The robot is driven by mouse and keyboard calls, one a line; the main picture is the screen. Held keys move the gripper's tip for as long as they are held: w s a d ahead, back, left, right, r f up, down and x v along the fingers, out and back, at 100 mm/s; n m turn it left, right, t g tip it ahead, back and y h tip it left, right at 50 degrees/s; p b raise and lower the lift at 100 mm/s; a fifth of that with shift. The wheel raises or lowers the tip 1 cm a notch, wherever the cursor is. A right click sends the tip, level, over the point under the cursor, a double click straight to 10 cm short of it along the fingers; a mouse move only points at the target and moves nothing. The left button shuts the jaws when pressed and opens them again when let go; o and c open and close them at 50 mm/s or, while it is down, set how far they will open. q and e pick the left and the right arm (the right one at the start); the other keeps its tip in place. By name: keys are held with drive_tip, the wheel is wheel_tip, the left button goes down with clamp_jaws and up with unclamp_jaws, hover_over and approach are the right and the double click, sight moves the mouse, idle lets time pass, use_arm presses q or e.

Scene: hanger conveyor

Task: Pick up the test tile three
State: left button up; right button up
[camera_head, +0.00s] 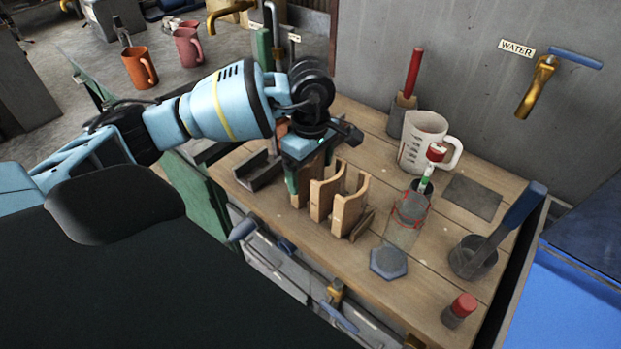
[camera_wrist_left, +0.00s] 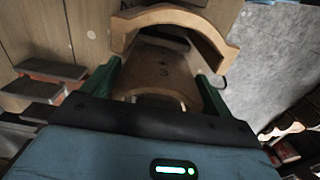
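Test tile three (camera_wrist_left: 163,72), a brown curved tile marked with a 3, sits between the fingers of my left gripper (camera_wrist_left: 158,88) in the left wrist view. In the head view my left gripper (camera_head: 298,178) points down at the left end of a row of upright curved tiles. Its green fingers are wide apart, one on each side of the tile, and look open; contact is hard to judge. Another arched tile (camera_wrist_left: 175,20) stands just beyond it and also shows in the head view (camera_head: 348,210). My right gripper is out of view.
Right of the tiles on the wooden bench are a hexagonal grey block (camera_head: 388,262), a white measuring jug (camera_head: 425,140), a dark pot with a blue-handled tool (camera_head: 473,257) and a red-capped piece (camera_head: 459,310). A dark metal holder (camera_head: 258,170) is left of the gripper.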

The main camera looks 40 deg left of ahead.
use_arm(q)
drive_tip(key=c, duration=0.7)
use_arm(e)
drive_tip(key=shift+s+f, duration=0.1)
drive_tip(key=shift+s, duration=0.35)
use_arm(q)
drive_tip(key=shift+r, duration=0.1)
wheel_tip(320, 180, up, 10)
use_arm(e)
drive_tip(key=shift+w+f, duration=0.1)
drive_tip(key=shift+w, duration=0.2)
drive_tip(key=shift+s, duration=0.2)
